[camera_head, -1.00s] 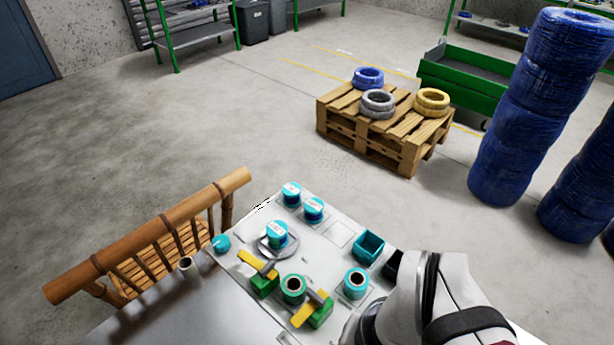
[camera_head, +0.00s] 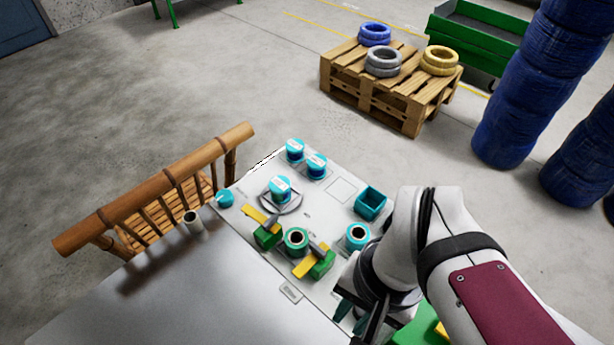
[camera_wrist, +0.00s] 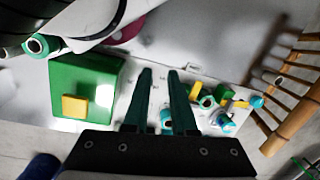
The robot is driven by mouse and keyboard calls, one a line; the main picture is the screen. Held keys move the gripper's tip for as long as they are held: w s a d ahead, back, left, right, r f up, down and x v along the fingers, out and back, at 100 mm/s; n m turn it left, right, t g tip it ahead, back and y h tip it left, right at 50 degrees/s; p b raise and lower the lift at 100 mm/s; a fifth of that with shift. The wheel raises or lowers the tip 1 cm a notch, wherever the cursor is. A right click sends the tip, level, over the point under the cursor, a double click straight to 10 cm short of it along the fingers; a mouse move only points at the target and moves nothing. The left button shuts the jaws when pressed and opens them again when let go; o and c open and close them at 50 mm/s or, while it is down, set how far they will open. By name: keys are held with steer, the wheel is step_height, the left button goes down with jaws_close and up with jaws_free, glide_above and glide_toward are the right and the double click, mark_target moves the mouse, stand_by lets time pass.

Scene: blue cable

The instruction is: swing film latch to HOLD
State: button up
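Two green blocks with yellow levers stand on the white board; I cannot tell which is the film latch. One yellow lever (camera_head: 262,217) is at the board's left, and another yellow lever (camera_head: 306,266) is nearer the front. A cyan spool (camera_head: 296,241) with a dark centre stands between them. Both levers also show small at the right of the wrist view, one there as a yellow lever (camera_wrist: 195,90). My gripper (camera_wrist: 160,72) has its two dark green fingers apart with nothing gripped. In the head view it is right of and nearer than the levers, partly hidden by my arm.
More cyan spools (camera_head: 317,165) and a teal bin (camera_head: 370,201) stand on the board (camera_head: 338,190). A green block with a yellow piece (camera_wrist: 75,106) lies left of my fingers in the wrist view. A bamboo chair (camera_head: 160,190) stands left. The grey table front is clear.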

steer(key=w+m, duration=0.2)
steer(key=m, duration=0.1)
steer(key=w+m+g+h, duration=0.1)
steer(key=w+m, duration=0.1)
steer(key=m, duration=0.1)
steer(key=w+f+m+h, duration=0.1)
steer(key=w+m, duration=0.1)
steer(key=shift+a+m+g, duration=0.3)
steer(key=shift+a+m, duration=0.05)
steer(key=shift+m, duration=0.05)
jaws_close()
steer(key=w+a+f+m+h, duration=0.1)
steer(key=w+f+m, duration=0.1)
steer(key=m, duration=0.3)
steer(key=w+a+f+m+h, duration=0.1)
steer(key=w+a+f+m, duration=0.1)
steer(key=w+m, duration=0.3)
steer(key=shift+a+f+m+g, duration=0.3)
steer(key=shift+f+m, duration=0.25)
steer(key=shift+m, duration=0.25)
